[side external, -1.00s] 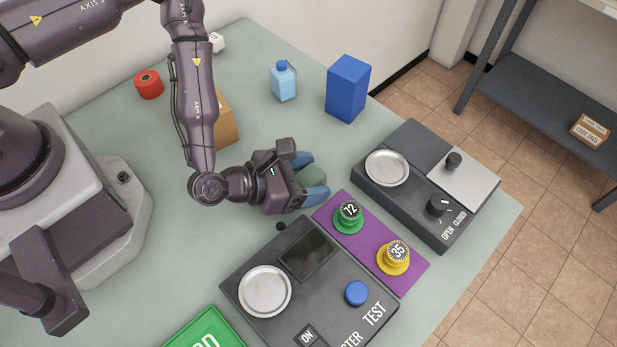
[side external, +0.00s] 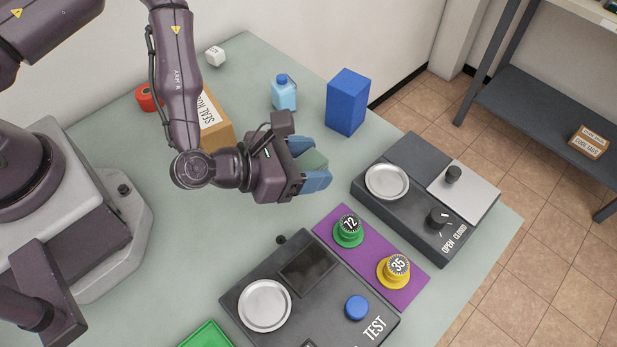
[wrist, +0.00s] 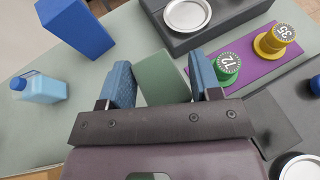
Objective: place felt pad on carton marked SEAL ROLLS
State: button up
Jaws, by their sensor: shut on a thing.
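My gripper (side external: 314,166) is shut on a green felt pad (side external: 312,160), held between its blue fingers above the table. In the wrist view the pad (wrist: 161,78) sits tilted between the two fingers (wrist: 162,84). The carton marked SEAL ROLLS (side external: 216,124) is a brown box with a white label, standing on the table behind my forearm. My arm hides part of it, and the label is only partly readable. The gripper is to the right of the carton and nearer the camera. The carton does not show in the wrist view.
A blue box (side external: 347,103) and light-blue bottle (side external: 284,93) stand at the back. A red roll (side external: 146,98) and white cube (side external: 215,56) are near the carton. Two dark consoles and a purple mat (side external: 372,262) with two numbered knobs lie in front and right.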

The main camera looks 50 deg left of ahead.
jog(key=shift+r, duration=0.95)
jog(key=shift+w+a+r, duration=0.15)
jog(key=shift+a+r, duration=0.05)
jog(key=shift+a, duration=0.05)
jog(key=w+a+r+n+y, duration=0.1)
jog(key=w+a, duration=0.3)
jog(key=a, duration=0.3)
jog(key=shift+a+n+t+y, duration=0.3)
jog(key=shift+y, duration=0.1)
jog(key=a+r, duration=0.1)
jog(key=a, duration=0.2)
jog(key=w+a, duration=0.1)
jog(key=a, duration=0.2)
jog(key=w+a+r, duration=0.1)
jog(key=a, duration=0.3)
jog(key=shift+r, duration=0.3)
jog(key=m+g+h, duration=0.4)
jog(key=m+h, duration=0.2)
send_over(201, 107)
jog(key=shift+a+f, duration=0.1)
jog(key=shift+f, duration=2.35)
